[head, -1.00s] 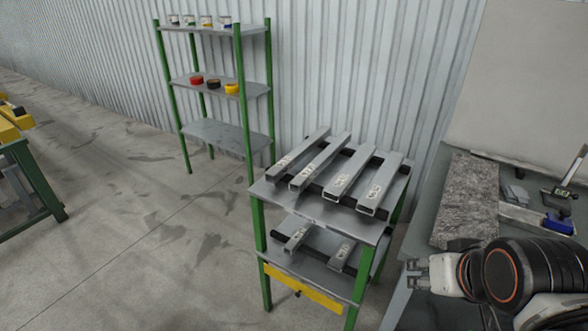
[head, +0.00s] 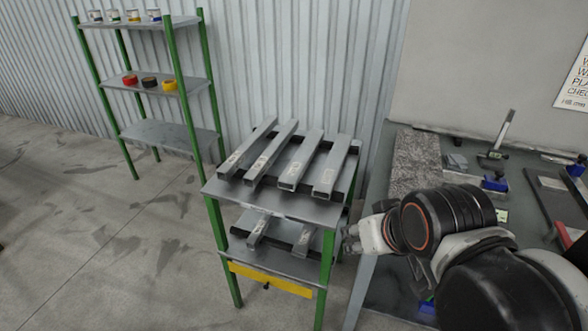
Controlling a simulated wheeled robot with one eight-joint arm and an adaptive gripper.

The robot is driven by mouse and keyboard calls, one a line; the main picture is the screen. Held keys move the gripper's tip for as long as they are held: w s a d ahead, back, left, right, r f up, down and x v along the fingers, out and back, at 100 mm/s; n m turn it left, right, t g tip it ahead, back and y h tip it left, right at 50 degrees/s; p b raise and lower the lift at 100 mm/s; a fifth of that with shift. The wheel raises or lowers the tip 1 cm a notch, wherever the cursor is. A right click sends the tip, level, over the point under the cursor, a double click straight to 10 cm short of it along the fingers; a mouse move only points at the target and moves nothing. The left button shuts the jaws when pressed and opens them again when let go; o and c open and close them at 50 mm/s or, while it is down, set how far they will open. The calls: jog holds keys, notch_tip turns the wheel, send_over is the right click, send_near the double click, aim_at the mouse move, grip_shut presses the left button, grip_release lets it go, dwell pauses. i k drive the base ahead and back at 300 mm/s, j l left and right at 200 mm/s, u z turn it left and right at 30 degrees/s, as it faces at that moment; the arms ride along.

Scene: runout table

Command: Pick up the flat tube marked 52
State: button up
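Several grey metal tubes lie side by side on the top of a green-legged runout table (head: 290,206), resting on dark cross bars. From left to right they are a first tube (head: 250,146), a second tube (head: 272,152), a third tube (head: 303,158) and a fourth tube (head: 334,166). Two more tubes lie on the lower shelf, one at left (head: 258,232) and one at right (head: 303,240). Pale labels show on the tubes, but the marks are too small to read, so I cannot tell which is 52. My gripper (head: 350,239) is right of the table, apart from the tubes; its fingers are small and partly unclear.
A workbench (head: 375,190) stands at right, with a granite plate (head: 415,162), a caliper-like tool and blue blocks. A green shelf rack (head: 150,85) with cans and tape rolls stands back left. A yellow bar (head: 270,279) crosses the table's front. Floor at left is clear.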

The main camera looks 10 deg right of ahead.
aim_at(325, 186)
jog(key=i+j+z, duration=0.1)
jog(key=i, duration=0.25)
jog(key=i+j, duration=0.2)
jog(key=i, duration=0.2)
jog(key=i+j+z, duration=0.15)
jog(key=i, duration=0.2)
